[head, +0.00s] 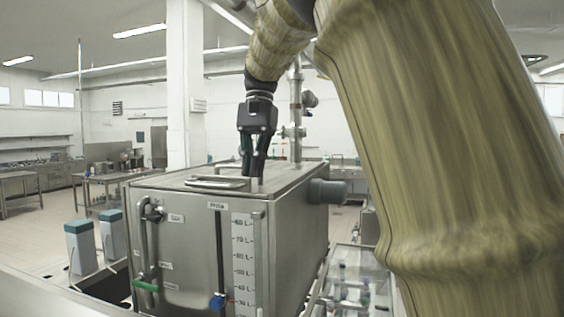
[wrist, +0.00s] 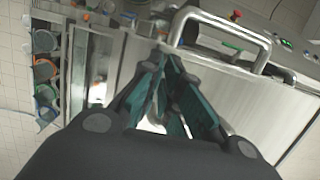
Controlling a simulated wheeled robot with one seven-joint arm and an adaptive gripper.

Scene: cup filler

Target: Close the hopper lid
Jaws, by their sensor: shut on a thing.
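The hopper is a steel box (head: 290,210) with a litre scale on its front. Its top (head: 285,178) looks flat in the head view, and the lid's outline is hard to make out there. A low metal bar handle (head: 218,183) lies along the top near the front. In the wrist view a bent metal handle (wrist: 225,31) stands just beyond my fingertips. My gripper (head: 254,178) points down at the right end of the handle, its fingers close together. In the wrist view the fingertips (wrist: 166,58) meet beside the handle's left end; the exact contact is hidden.
A pipe stub (head: 328,191) sticks out of the box's right side. A vertical pipe with valves (head: 296,110) stands behind. Two teal-topped bins (head: 80,245) stand at left. Coloured round items (wrist: 45,75) line a rack in the wrist view. My arm covers the right of the head view.

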